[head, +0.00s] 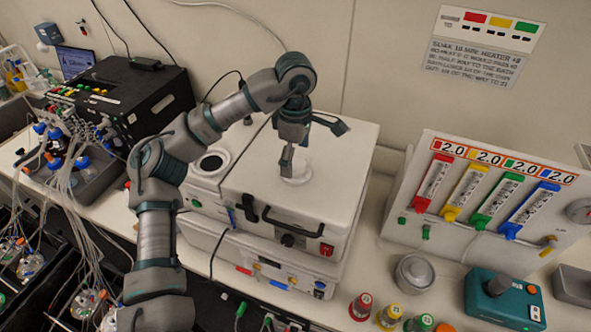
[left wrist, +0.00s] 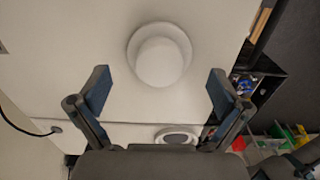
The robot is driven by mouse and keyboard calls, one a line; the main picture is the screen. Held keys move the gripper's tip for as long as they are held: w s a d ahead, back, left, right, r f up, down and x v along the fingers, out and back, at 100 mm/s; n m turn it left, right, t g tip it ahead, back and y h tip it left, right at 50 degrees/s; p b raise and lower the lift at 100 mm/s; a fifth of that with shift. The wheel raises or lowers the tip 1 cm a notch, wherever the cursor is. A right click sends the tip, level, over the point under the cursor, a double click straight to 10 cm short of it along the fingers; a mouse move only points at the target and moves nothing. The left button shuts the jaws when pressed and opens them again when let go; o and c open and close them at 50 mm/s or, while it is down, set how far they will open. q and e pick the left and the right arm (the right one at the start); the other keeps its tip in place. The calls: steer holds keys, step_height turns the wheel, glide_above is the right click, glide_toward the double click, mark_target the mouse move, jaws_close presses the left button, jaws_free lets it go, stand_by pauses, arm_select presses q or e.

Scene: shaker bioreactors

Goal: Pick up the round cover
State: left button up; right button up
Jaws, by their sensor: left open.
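The round cover (left wrist: 160,62) is a white disc with a raised round knob, seen from above in the left wrist view. It lies on the flat top of a white box-shaped device (head: 335,150). In the head view the cover (head: 297,176) shows partly, behind my gripper's finger. My left gripper (head: 308,143) points down over the device top, above the cover. In the left wrist view its two fingers (left wrist: 160,92) are spread wide, with the cover ahead between them and nothing held. My right gripper is in neither view.
A round dark-centred opening (head: 210,164) is on the unit left of the device. A black instrument (head: 130,95) with many tubes stands further left. A gas panel with coloured flow meters (head: 490,200) and colour-capped bottles (head: 388,316) stand right. The device's top around the cover is clear.

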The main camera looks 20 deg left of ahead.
arm_select(q)
steer(key=shift+w+a+f, duration=0.1)
steer(key=shift+w+f, duration=0.05)
steer(key=shift+f, duration=1.25)
steer(key=c, duration=1.5)
steer(key=shift+c, duration=0.4)
steer(key=shift+f, duration=0.1)
